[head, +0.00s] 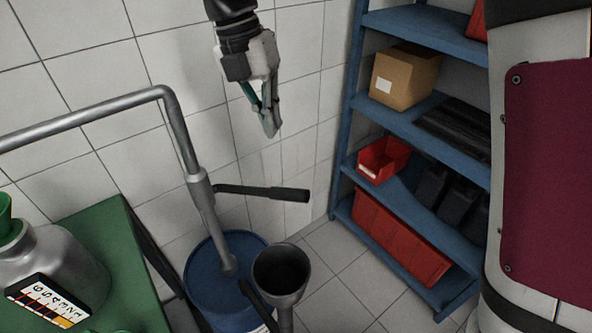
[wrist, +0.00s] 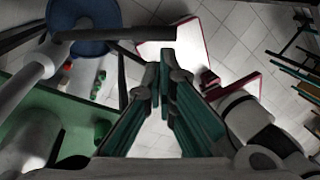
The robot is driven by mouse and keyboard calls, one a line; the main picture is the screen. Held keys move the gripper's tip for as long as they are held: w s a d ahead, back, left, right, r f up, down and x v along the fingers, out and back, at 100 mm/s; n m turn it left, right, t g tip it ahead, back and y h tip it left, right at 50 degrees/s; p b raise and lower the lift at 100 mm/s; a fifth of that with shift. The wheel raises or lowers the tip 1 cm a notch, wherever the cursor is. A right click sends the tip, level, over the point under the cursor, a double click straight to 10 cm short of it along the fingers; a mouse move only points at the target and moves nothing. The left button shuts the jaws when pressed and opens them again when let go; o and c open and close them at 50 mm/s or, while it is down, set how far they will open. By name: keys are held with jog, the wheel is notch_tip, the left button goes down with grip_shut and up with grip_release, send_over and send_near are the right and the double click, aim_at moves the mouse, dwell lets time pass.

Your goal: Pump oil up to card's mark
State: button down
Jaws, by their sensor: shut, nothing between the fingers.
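My gripper (head: 270,122) is shut and empty, pointing down above and a little left of the shelf; its closed fingers also show in the wrist view (wrist: 166,62). The pump lever (head: 262,191) sticks out to the right from the grey pump pipe (head: 206,205), below my gripper and apart from it. In the wrist view the dark lever (wrist: 115,34) crosses beyond my fingertips. The pump stands on a blue drum (head: 205,285). A metal jug (head: 62,265) with a green funnel stands on the green bench. A striped card (head: 48,299) with a number scale is at its front; an oil level is not clear.
A dark funnel-like cup (head: 281,270) stands in front of the drum. A blue shelf (head: 352,115) at the right holds a cardboard box (head: 405,77) and red bins (head: 383,158). The green bench (head: 112,240) is at the left. Wall space around my gripper is clear.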

aim_at(293, 189)
jog(key=p+x, duration=0.2)
jog(key=x, duration=1.2)
jog(key=shift+p, duration=0.35)
jog(key=shift+d+f, duration=0.15)
